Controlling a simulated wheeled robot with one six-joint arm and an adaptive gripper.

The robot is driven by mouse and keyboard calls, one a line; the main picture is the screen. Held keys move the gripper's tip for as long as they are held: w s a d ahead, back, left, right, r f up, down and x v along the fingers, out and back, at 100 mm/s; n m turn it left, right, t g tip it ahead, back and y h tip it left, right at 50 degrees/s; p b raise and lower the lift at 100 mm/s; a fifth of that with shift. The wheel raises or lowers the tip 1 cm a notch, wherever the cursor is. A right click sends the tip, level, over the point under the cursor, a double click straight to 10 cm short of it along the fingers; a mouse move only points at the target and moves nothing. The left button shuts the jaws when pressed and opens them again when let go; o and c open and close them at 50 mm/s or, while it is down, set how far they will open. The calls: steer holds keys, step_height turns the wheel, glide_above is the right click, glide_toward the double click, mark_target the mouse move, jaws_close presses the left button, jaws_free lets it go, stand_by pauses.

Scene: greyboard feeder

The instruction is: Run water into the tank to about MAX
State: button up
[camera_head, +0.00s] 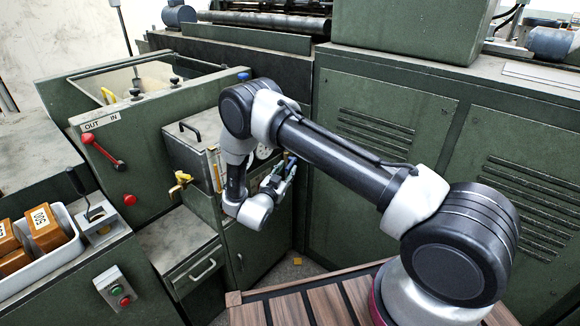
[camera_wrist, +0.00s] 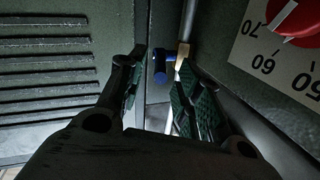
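The tank appears to be the metal box with a black lid handle (camera_head: 192,138), left of my arm. A narrow upright strip, perhaps its level gauge (camera_head: 217,172), shows on its front; no MAX mark or water level is readable. A yellow tap (camera_head: 180,182) sticks out low on the left. In the wrist view a blue valve handle (camera_wrist: 159,66) sits beside a brass pipe (camera_wrist: 187,35). My gripper (camera_wrist: 160,88) is open and empty, its fingertips either side of the view toward the blue handle. In the head view my gripper (camera_head: 284,177) is right of the tank.
A red dial (camera_wrist: 298,18) with numbers is close at the right of the wrist view. Louvred green cabinet doors (camera_head: 375,130) stand behind my arm. A red lever (camera_head: 100,150) marked OUT and IN is at the left. A white tray (camera_head: 70,250) holds orange-brown blocks.

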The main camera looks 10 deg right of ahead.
mark_target(289, 165)
steer(key=shift+x, duration=1.85)
steer(key=shift+c, duration=0.4)
jaws_close()
